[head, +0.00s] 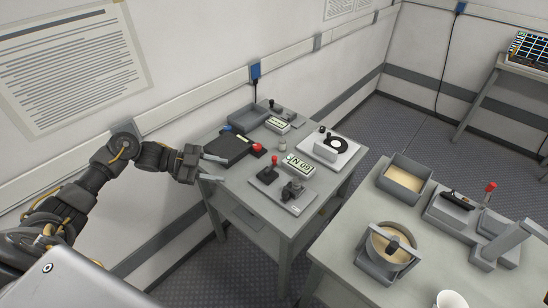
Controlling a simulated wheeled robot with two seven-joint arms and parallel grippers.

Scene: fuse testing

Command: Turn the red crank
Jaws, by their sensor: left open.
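Two red knobs show on the grey left-hand table: one (257,147) at the edge of a black box, and one (274,159) on a dark upright stem on a grey plate. A third red knob (490,186) tops a lever on a grey device on the right-hand table. I cannot tell for certain which of these is the red crank. My left gripper (224,169) is open and empty, its fingers pointing right over the left table's left edge. It is left of the two nearer red knobs and apart from them. My right gripper is out of view.
The black box (228,148) lies just beyond my left gripper. An "N 09" display (299,165) and a white plate with a black disc (329,146) share the left table (238,197). The right table (340,245) holds a tray, a round pot (391,246) and a white cup (451,300).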

